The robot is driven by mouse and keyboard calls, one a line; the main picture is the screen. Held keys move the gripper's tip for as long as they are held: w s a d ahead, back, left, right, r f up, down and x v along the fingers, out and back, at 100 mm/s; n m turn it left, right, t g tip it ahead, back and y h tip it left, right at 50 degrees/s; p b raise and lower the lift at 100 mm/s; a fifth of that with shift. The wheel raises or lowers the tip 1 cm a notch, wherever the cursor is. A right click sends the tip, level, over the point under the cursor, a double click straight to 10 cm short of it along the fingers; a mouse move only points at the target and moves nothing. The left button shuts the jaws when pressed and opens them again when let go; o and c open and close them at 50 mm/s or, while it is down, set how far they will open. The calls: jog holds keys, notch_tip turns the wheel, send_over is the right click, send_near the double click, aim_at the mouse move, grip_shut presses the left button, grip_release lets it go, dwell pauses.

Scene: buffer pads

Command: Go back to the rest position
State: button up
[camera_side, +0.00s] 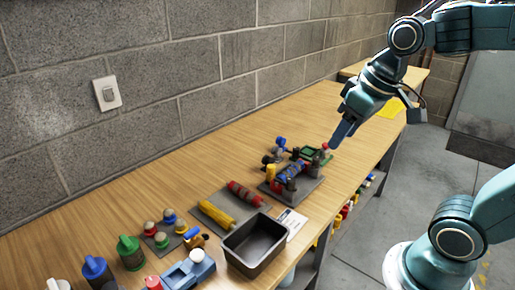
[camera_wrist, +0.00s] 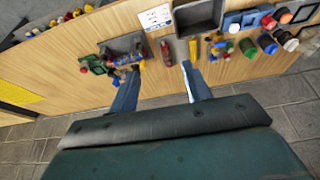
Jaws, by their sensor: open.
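My gripper (camera_side: 345,132) is raised above the right side of the wooden table, its blue fingers pointing down. In the wrist view its two fingers (camera_wrist: 161,87) are apart with nothing between them. A grey pad holding an assembly of blue, red, yellow and green parts (camera_side: 290,175) stands on the table, below and left of the gripper; it also shows in the wrist view (camera_wrist: 122,58). Beside it, another grey pad carries a red ribbed rod (camera_side: 246,194) and a yellow ribbed rod (camera_side: 217,215).
A dark open tray (camera_side: 255,245) and a white card (camera_side: 291,222) lie near the table's front edge. Several coloured knobs and a blue device (camera_side: 188,272) stand at the left. A block wall runs behind. A yellow sheet (camera_side: 391,107) lies at the far end. The table's back strip is clear.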

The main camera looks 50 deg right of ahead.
jog(key=s+a+t, duration=0.1)
jog(key=s, duration=0.5)
jog(key=shift+a+f, duration=0.35)
jog(key=shift+c, duration=0.2)
